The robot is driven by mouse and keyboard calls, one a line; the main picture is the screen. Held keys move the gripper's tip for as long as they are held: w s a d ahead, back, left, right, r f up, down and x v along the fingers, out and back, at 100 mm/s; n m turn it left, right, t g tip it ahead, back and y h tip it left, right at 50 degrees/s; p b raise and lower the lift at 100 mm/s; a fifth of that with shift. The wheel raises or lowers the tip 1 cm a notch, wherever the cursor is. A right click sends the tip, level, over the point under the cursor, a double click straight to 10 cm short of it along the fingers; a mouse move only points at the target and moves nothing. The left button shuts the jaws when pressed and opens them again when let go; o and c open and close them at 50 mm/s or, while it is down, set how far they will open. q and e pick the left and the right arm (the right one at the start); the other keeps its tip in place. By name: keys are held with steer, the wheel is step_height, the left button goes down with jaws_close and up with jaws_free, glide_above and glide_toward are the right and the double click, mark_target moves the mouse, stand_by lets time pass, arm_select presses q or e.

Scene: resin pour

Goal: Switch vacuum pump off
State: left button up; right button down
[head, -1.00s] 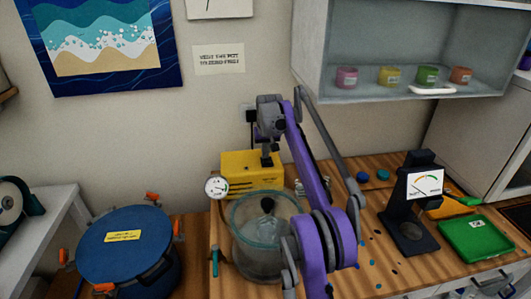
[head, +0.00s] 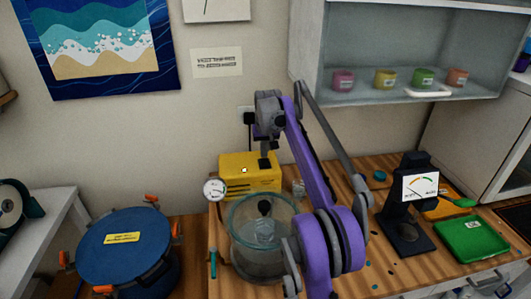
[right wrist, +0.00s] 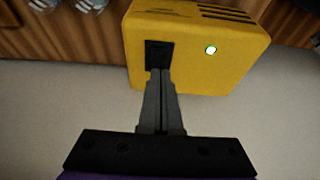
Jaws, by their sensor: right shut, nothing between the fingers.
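The yellow vacuum pump (head: 235,182) stands against the wall at the back left of the wooden bench. My right gripper (head: 265,160) is shut and empty, pointing down at the black switch on the pump's top. In the right wrist view the fingertips (right wrist: 159,75) meet the lower part of the black switch (right wrist: 158,50) and partly hide it. Whether they press it I cannot tell. A round light (right wrist: 210,50) beside the switch on the yellow pump (right wrist: 188,75) glows pale green-white. My left gripper is out of view.
A clear vacuum chamber (head: 242,240) with a cup inside stands in front of the pump, beside a white gauge (head: 214,189). A blue-lidded pot (head: 125,255) is at left. A black dial stand (head: 405,235) and green tray (head: 470,240) are at right.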

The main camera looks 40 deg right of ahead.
mark_target(265, 159)
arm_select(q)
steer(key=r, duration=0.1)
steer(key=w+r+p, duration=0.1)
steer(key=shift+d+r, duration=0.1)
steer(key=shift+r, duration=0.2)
arm_select(e)
steer(key=v, duration=1)
steer(key=shift+r, duration=0.45)
steer(key=x, duration=0.9)
steer(key=d+x, duration=0.1)
steer(key=x, duration=0.3)
steer(key=shift+w+b, duration=0.3)
steer(key=shift+b, duration=0.05)
steer(key=shift+f, duration=0.45)
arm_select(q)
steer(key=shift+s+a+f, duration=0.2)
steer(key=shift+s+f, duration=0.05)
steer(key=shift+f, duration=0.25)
